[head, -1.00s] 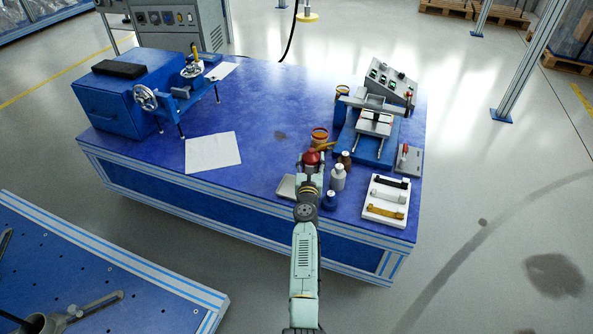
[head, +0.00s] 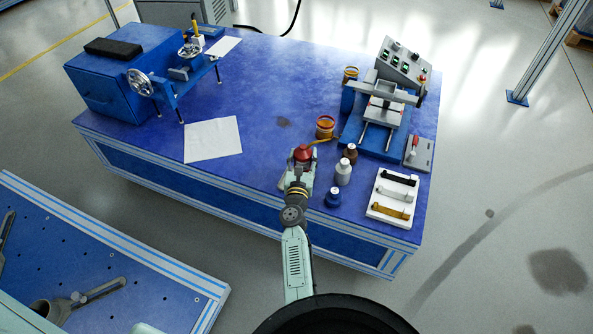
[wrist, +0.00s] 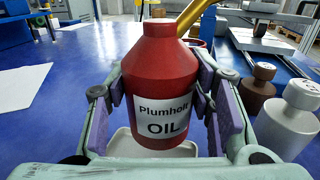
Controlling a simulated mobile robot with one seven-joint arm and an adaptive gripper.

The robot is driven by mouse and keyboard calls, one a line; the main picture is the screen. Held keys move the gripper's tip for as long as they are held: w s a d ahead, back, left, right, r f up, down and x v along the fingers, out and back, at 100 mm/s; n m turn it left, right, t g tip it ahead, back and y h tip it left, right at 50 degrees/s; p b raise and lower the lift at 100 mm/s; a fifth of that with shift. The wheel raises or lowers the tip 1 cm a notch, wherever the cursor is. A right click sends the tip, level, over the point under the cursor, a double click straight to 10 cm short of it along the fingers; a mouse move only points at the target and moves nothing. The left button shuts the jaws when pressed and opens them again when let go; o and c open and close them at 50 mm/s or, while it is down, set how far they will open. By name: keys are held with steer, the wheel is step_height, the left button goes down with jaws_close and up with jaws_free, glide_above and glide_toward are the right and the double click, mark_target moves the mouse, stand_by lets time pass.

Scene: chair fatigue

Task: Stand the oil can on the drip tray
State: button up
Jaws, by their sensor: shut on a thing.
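The red oil can (wrist: 162,75) has a white "Plumholt OIL" label and a yellow spout. It stands upright between the purple-padded fingers of my gripper (wrist: 165,108), which is shut on it. In the head view the oil can (head: 303,152) shows as a red top at my gripper (head: 300,165), near the front edge of the blue table. The pale drip tray (wrist: 124,146) shows under and around the can's base in the wrist view. In the head view my gripper mostly hides it. I cannot tell whether the can touches the tray.
A white bottle (head: 343,172), a brown bottle (head: 350,154) and a blue bottle (head: 333,198) stand close at the right. An orange-rimmed pot (head: 326,127) is behind. A white holder (head: 378,212) lies further right. The table left of my gripper is clear up to a paper sheet (head: 212,139).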

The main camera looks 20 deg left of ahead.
mark_target(298, 162)
steer(key=s, duration=0.4)
steer(key=shift+a+f+p, duration=0.1)
steer(key=shift+a+p, duration=0.15)
steer(key=shift+p, duration=0.1)
steer(key=f, duration=0.1)
steer(key=f+b, duration=0.2)
steer(key=shift+s+f, duration=0.25)
steer(key=shift+f, duration=0.1)
steer(key=shift+r, duration=0.1)
steer(key=o, duration=1.6)
steer(key=shift+c, duration=0.2)
